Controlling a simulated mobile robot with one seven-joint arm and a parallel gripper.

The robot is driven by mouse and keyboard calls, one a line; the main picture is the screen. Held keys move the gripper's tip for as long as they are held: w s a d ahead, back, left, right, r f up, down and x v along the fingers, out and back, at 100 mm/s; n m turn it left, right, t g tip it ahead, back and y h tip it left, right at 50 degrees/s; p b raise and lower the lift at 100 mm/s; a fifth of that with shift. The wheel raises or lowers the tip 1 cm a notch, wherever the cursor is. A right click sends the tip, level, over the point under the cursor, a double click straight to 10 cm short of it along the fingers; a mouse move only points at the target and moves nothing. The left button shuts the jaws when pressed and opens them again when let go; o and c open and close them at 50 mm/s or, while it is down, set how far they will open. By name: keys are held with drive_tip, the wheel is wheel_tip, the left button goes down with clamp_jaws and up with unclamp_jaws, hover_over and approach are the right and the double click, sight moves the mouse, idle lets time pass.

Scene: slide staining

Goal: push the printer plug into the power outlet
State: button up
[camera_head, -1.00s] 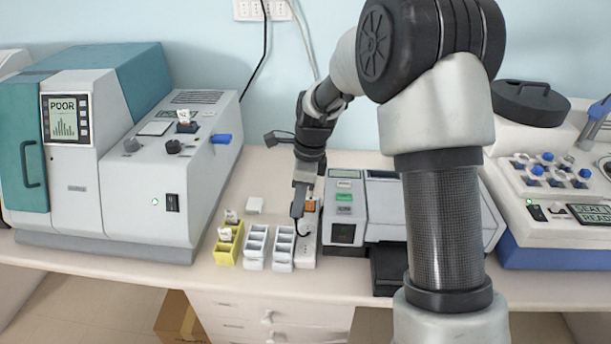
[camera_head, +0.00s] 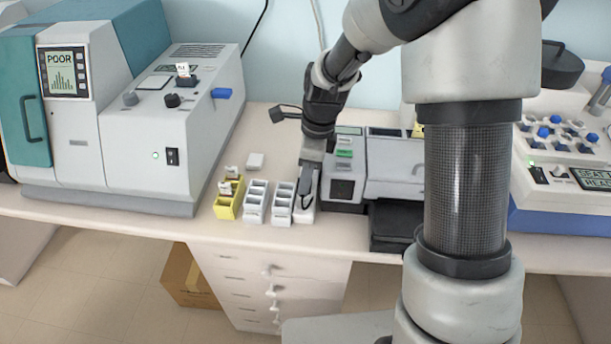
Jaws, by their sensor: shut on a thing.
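My gripper (camera_head: 306,186) points down over the white power strip (camera_head: 304,214), the outlet between the small white racks and the printer (camera_head: 344,188). It is shut on the printer plug. The plug is small, dark and mostly hidden by the fingers, with a short dark cord showing beside them. I cannot tell whether the plug touches the strip or sits in a socket. The gripper and wrist hide most of the strip's top.
Two white racks (camera_head: 256,202) and a yellow rack (camera_head: 228,205) stand close left of the strip. A large grey and teal machine (camera_head: 150,140) is further left. A black tray (camera_head: 389,228) juts out in front at right. The table's front edge is near.

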drive_tip(key=shift+f+b, duration=1.55)
drive_tip(key=shift+f, duration=0.85)
drive_tip(key=shift+f, duration=0.6)
idle(0.5)
drive_tip(key=o, duration=1.1)
drive_tip(key=shift+r, duration=0.1)
drive_tip(key=d+r, duration=0.1)
drive_tip(key=r, duration=1)
drive_tip(key=d+r, duration=0.1)
drive_tip(key=r, duration=0.5)
drive_tip(key=shift+s+d+p, duration=0.3)
drive_tip(key=shift+p, duration=0.1)
drive_tip(key=shift+r, duration=0.1)
